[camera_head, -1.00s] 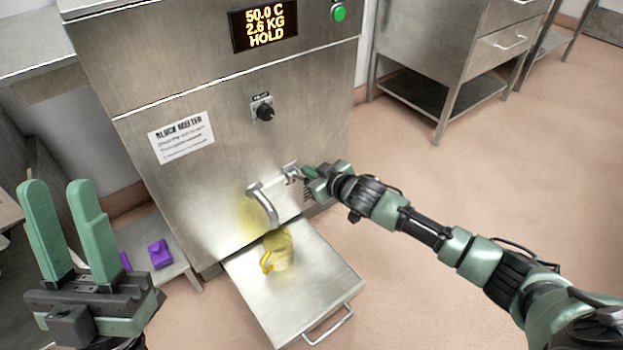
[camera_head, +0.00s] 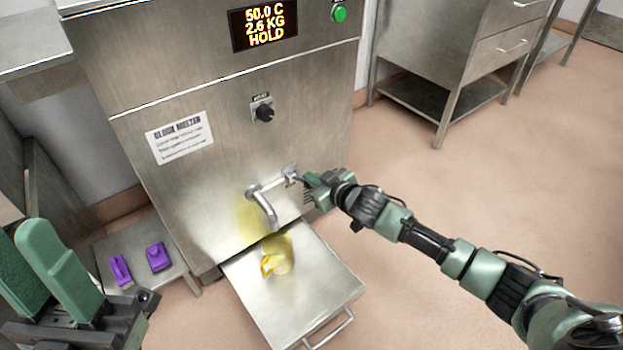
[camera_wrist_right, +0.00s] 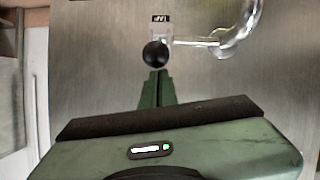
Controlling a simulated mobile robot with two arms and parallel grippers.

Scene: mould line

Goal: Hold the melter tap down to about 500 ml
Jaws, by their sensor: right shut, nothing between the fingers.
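The block melter (camera_head: 215,95) has a steel front with a display reading 50.0 C, 2.6 KG, HOLD. Its curved spout (camera_head: 265,205) points down over a yellowish jug (camera_head: 278,258) standing on the pull-out tray (camera_head: 310,290). The tap (camera_head: 291,174) sits at the spout's right end; its black knob (camera_wrist_right: 155,54) shows in the right wrist view. My right gripper (camera_head: 312,178) is at the tap, its shut, empty fingertips (camera_wrist_right: 156,76) right at the knob; whether they press it I cannot tell. The jug's level is not readable. My left gripper (camera_head: 45,265) is at the lower left, fingers apart.
Two purple objects (camera_head: 157,256) lie on a low steel shelf (camera_head: 185,278) left of the tray. A black heat knob (camera_head: 264,112) and a green button (camera_head: 340,13) are on the melter. A steel drawer table (camera_head: 450,60) stands at the back right; the floor before it is clear.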

